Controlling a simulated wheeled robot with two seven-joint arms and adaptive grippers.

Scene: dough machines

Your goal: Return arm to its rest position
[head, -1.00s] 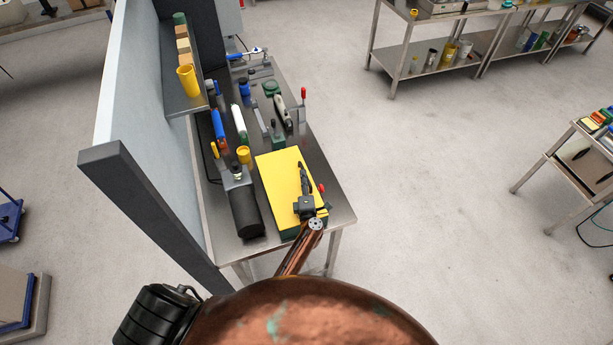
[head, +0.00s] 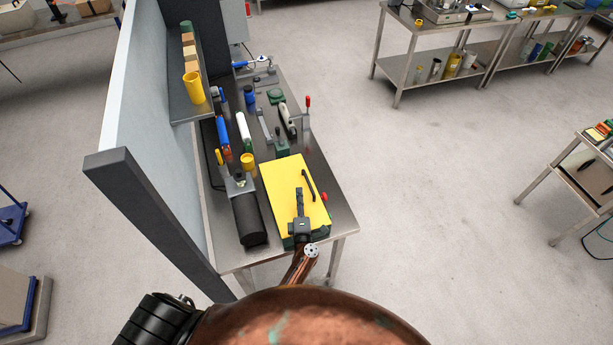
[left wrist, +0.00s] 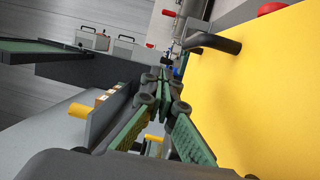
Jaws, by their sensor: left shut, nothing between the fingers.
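My left gripper (head: 299,194) is shut and empty. In the head view it overlaps the front part of the yellow lid (head: 283,185) of a machine on the bench, left of the lid's black handle (head: 308,186). In the left wrist view the fingers (left wrist: 164,85) lie together with nothing between them. There the yellow lid (left wrist: 262,90) fills the right side, and the black handle (left wrist: 212,42) stands apart from the fingertips. My right gripper is not in view.
The steel bench (head: 336,218) also holds a black cylinder (head: 249,219), a red-knobbed lever (head: 308,104) and several bottles. A grey wall panel (head: 150,130) with a shelf and yellow cup (head: 193,87) borders its left. Open floor lies to the right.

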